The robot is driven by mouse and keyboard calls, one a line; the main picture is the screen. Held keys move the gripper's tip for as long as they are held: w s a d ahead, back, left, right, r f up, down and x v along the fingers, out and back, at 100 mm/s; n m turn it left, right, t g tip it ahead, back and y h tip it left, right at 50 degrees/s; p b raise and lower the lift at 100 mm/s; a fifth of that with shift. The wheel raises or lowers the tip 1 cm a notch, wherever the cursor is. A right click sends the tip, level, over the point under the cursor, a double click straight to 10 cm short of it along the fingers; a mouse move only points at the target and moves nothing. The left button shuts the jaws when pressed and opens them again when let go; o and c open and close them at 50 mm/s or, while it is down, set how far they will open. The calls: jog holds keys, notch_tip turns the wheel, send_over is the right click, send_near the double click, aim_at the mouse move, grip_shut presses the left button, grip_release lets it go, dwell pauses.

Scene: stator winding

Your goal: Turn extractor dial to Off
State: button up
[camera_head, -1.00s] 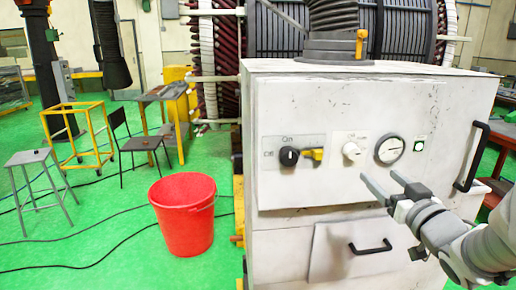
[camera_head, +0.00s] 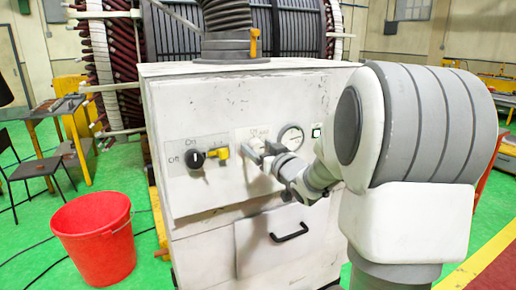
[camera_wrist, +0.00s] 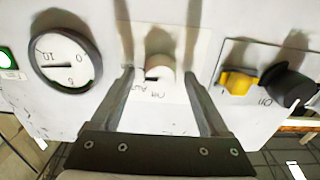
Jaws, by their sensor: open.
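The white dial (camera_wrist: 159,68) sits on a small white plate with Off and Auto lettering, on the front of a large white cabinet (camera_head: 215,100). In the head view the dial (camera_head: 257,143) is partly hidden by my fingers. My gripper (camera_wrist: 159,76) is open, with one finger on either side of the white dial in the wrist view. I cannot tell whether either finger touches it. In the head view my gripper (camera_head: 261,152) is at the panel. A black knob (camera_head: 196,159) with On and Off lettering is on a grey plate to the left.
A yellow handle (camera_head: 219,153) sits beside the black knob. A round gauge (camera_head: 291,138) and a green light (camera_head: 316,132) are right of the dial. A drawer with a black handle (camera_head: 289,232) is below. A red bucket (camera_head: 95,240) stands on the floor.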

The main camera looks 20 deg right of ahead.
grip_shut()
jog(key=shift+a+f+n+b, duration=0.1)
jog(key=shift+n+b, duration=0.3)
jog(key=shift+b, duration=0.15)
jog(key=shift+f+n+b, duration=0.15)
jog(key=shift+n+b, duration=0.85)
jog(key=shift+b, duration=0.25)
jog(key=n+b, duration=0.5)
jog(key=shift+a, duration=0.1)
jog(key=n+b, duration=0.5)
jog(key=shift+n, duration=0.4)
jog(key=shift+n+b, duration=1.4)
jog(key=shift+n, duration=0.8)
